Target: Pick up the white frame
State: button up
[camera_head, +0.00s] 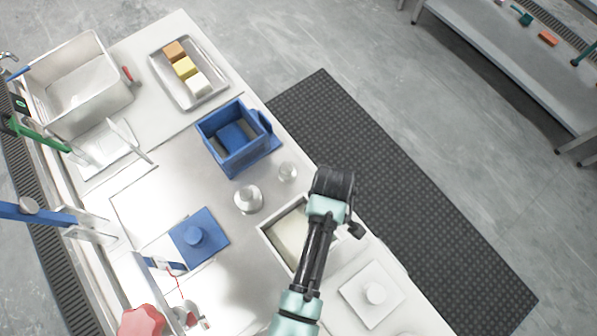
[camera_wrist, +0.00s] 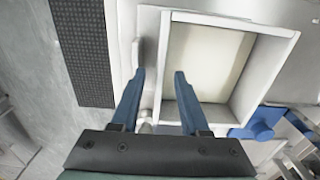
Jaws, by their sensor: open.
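The white frame (camera_head: 268,238) is an open, box-like frame with a pale inside, on the metal worktop at the lower middle in the head view. My arm and gripper hide its right part there. In the wrist view the white frame (camera_wrist: 286,33) fills the upper middle. My gripper (camera_wrist: 160,73) is open, with its two blue fingers apart. In the picture the frame's near left wall lies between the fingertips, and the right finger overlaps the frame's inside. Whether either finger touches the wall, and how high they are, I cannot tell.
A blue box frame (camera_head: 232,158), two small clear or metal pieces (camera_head: 248,199) and a blue plate with a knob (camera_head: 199,237) stand to the left. A white plate with a knob (camera_head: 371,293) lies to the right. A dark mat (camera_head: 400,190) covers the floor beyond the edge.

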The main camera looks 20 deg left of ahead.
jog(key=shift+f, duration=0.6)
grip_shut()
dwell(1.0)
